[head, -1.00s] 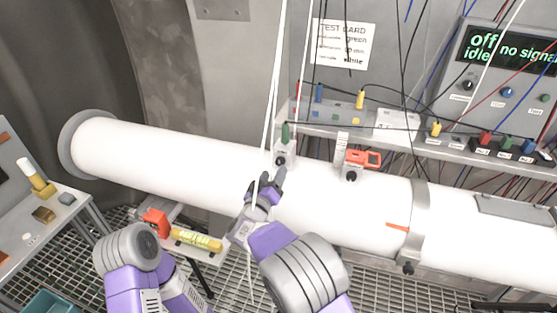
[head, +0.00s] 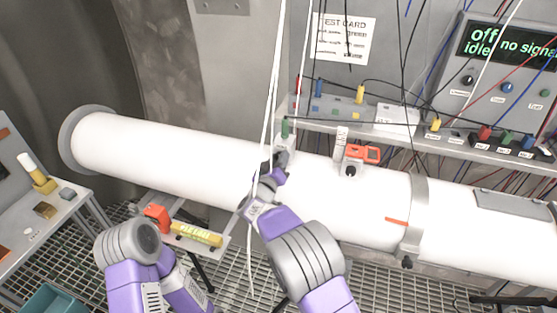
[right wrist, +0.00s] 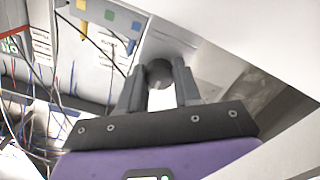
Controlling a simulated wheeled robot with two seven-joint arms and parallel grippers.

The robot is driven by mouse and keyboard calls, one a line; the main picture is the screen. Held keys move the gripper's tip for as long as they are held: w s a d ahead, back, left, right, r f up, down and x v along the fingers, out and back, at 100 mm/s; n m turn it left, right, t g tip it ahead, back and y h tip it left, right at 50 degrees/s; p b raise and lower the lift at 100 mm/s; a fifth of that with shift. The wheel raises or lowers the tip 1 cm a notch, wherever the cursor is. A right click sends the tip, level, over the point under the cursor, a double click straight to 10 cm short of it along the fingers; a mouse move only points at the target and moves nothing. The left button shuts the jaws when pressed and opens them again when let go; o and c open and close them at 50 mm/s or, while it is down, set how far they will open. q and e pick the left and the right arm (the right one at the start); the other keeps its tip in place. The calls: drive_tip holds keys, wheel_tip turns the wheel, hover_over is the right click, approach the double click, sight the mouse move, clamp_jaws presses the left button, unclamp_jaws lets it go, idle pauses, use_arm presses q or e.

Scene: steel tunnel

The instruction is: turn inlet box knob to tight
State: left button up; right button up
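The inlet box knob is the dark round knob (right wrist: 160,73) in the right wrist view, set against a pale grey box face. My right gripper's fingers (right wrist: 158,84) stand apart on either side of it, with the knob between or just beyond their tips. Whether they touch it is unclear. In the head view my right gripper (head: 274,166) is at the top of the white pipe (head: 190,160), just below a small green-topped fitting (head: 285,128), and hides the knob there. The knob's setting is not readable. My left gripper is out of view.
A second black knob (head: 350,171) sits under an orange clamp (head: 362,153) to the right. A shelf (head: 455,148) with cables and plugs runs behind. White cords hang in front of the pipe near my right gripper.

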drive_tip(key=shift+c, duration=1.1)
